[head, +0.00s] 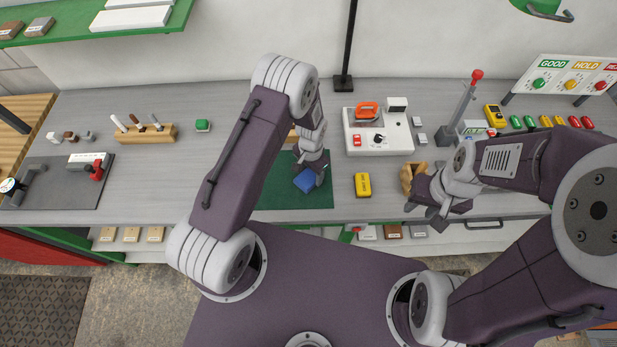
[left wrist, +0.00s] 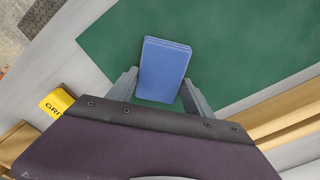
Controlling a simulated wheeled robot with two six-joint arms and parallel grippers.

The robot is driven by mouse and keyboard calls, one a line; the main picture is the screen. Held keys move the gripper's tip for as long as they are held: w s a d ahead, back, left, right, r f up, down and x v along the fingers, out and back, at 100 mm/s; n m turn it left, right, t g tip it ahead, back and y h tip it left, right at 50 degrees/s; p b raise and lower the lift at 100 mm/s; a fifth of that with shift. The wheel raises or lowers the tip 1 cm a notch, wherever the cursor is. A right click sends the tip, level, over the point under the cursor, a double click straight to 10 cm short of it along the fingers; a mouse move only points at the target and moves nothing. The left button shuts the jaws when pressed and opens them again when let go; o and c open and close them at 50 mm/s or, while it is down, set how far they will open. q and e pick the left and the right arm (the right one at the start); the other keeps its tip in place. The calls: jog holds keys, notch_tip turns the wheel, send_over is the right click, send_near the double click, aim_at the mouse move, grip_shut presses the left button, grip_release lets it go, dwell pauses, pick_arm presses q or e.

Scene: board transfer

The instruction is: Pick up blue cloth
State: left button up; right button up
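The blue cloth (head: 305,181) is a folded, layered rectangle on the dark green mat (head: 285,200), in front of my body. In the left wrist view the cloth (left wrist: 164,68) lies between the two fingers of my left gripper (left wrist: 160,88). The fingers stand apart on either side of it, and I see no clear grip on it. In the head view my left gripper (head: 313,167) is low over the mat at the cloth, and its arm hides part of the mat. My right gripper (head: 424,209) is near the bench's front edge, its fingers apart and empty.
A yellow block (head: 362,185) and a white panel (head: 365,142) with a red-orange handle are right of the mat. A wooden holder (head: 148,134) stands left.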

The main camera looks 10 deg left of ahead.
aim_at(311, 174)
pick_arm(q)
jog(key=shift+c, duration=0.8)
jog(key=shift+w+r, duration=0.1)
jog(key=shift+r, duration=0.4)
notch_tip(311, 174, up, 3)
jog(key=shift+f+b, duration=0.15)
jog(key=shift+b, duration=0.7)
jog(key=d+r+b, duration=0.3)
jog(key=d+r, duration=0.4)
jog(key=d, duration=0.4)
jog(key=shift+s+d+r, duration=0.2)
jog(key=shift+d, duration=0.1)
